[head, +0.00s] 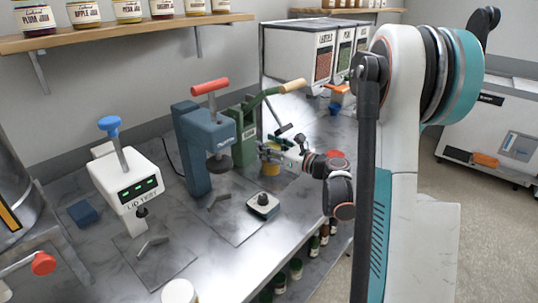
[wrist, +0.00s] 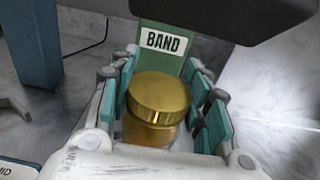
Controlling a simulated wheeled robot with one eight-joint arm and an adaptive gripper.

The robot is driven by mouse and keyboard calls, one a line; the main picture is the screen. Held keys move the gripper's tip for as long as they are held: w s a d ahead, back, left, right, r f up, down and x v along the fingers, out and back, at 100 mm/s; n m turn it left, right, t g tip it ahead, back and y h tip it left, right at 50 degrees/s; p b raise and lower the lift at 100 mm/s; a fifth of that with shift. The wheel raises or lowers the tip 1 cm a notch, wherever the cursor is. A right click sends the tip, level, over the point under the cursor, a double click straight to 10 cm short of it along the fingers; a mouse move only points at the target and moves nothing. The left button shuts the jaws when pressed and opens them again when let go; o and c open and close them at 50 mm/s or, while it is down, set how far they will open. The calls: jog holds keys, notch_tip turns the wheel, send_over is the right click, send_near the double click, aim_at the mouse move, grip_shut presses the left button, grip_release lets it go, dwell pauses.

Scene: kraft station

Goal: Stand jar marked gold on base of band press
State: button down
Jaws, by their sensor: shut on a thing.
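The gold-lidded jar (wrist: 158,100) stands between the teal-padded fingers of my gripper (wrist: 165,115) in the wrist view. In the head view my gripper (head: 272,154) is shut on the jar (head: 270,169), low near the bench, in front of and right of the green band press (head: 245,132). The press's label, BAND (wrist: 166,41), shows just beyond the jar in the wrist view. The jar looks upright. The press's base is mostly hidden by the jar and my gripper, so I cannot tell whether the jar touches it.
A blue press with a red handle (head: 205,140) stands left of the band press. A small black-topped device (head: 263,205) sits on the bench in front. Bins (head: 300,55) stand behind. A white-lidded jar (head: 180,292) is at the front.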

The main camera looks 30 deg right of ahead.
jog(key=shift+f, duration=0.95)
jog(key=shift+r, duration=0.1)
jog(key=c, duration=0.8)
grip_release()
jog(key=shift+s, duration=0.1)
jog(key=p+v, duration=0.3)
jog(key=v, duration=0.9)
